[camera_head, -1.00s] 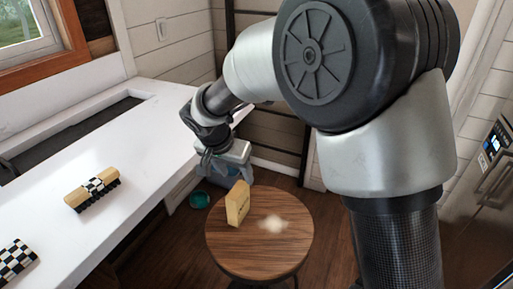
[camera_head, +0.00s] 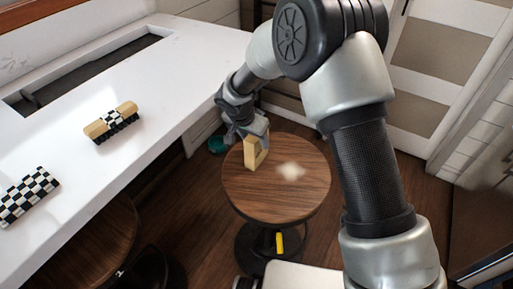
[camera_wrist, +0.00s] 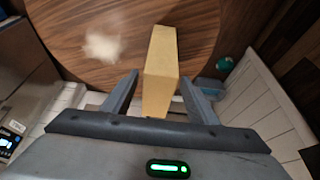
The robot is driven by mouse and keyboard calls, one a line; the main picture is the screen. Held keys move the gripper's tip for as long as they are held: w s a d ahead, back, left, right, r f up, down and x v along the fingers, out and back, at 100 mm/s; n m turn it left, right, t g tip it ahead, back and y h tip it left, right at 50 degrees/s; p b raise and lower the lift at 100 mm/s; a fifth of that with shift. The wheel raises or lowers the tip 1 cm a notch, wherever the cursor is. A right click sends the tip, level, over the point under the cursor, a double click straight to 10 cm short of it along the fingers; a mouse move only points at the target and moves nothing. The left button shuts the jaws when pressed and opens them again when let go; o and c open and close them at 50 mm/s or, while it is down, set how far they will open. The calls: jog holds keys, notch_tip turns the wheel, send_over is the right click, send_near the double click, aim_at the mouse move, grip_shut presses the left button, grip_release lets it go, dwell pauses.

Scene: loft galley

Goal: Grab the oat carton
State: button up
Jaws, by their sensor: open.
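The oat carton, a tan upright box (camera_head: 250,157), stands on the round wooden table (camera_head: 275,205), left of a pale blurred patch. My gripper (camera_head: 259,136) is right at the top of the carton, reaching in from the upper left. In the wrist view the carton (camera_wrist: 162,62) shows between the two spread fingers (camera_wrist: 160,80). The gripper hides part of the carton's top in the head view.
A white counter (camera_head: 75,115) on the left bears a tan brush with a checkered band (camera_head: 112,122) and a checkered item (camera_head: 27,195). A teal bowl (camera_head: 216,145) is on the floor behind the table. A yellow object (camera_head: 279,243) shows below the tabletop. The table's right side is clear.

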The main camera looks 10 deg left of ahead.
jog(key=x, duration=0.5)
jog(key=shift+w+d+r, duration=0.1)
jog(key=shift+w+d, duration=0.05)
jog(key=shift+d, duration=0.05)
jog(key=c, duration=1.1)
